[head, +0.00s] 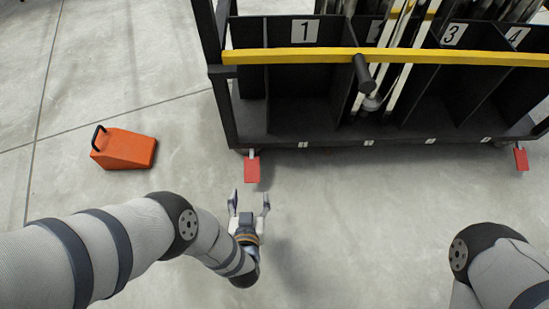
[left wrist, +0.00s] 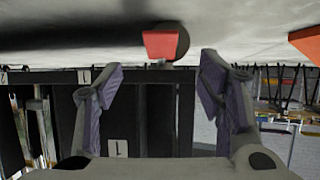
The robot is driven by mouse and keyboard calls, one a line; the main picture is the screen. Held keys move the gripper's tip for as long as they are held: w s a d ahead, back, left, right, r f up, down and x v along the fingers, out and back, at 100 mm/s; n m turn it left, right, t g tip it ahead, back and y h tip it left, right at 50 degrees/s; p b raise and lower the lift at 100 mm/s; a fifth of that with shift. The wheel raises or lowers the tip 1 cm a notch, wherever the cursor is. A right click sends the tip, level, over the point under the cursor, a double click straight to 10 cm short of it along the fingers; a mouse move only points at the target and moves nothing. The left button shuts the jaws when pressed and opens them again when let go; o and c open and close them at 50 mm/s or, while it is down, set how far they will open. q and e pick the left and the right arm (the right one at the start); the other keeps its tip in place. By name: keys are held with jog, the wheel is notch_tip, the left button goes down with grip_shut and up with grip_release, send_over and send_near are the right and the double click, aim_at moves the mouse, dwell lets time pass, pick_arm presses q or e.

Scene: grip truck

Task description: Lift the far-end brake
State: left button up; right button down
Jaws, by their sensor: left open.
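A red brake pedal (head: 252,168) sticks out at the near left corner of the dark truck (head: 240,128), low over the floor. A second red brake pedal (head: 521,158) shows at the truck's right end. My left gripper (head: 249,196) is open and empty, a little in front of the left pedal and apart from it, with its fingers pointing at it. In the left wrist view, which looks upside down, the pedal (left wrist: 162,44) sits centred beyond the open fingers, with a dark round wheel behind it. My right gripper is out of view.
An orange wedge (head: 125,149) with a black handle lies on the floor left of the truck. A yellow bar (head: 290,56) with a dark knob crosses the truck front. Poles stand in its numbered bays. The grey floor before the truck is clear.

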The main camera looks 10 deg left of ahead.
aim_at(252, 167)
pick_arm(q)
jog(key=shift+t+y, duration=0.4)
jog(key=b+x, duration=0.2)
jog(key=x, duration=0.2)
jog(key=b+x, duration=0.2)
jog(key=x, duration=0.2)
jog(key=b+x, duration=0.3)
jog(key=x, duration=0.2)
jog(key=shift+w+d+r, duration=0.1)
jog(key=shift+w+r, duration=0.05)
jog(key=shift+r, duration=0.15)
jog(key=shift+w, duration=0.3)
jog(key=shift+c, duration=0.3)
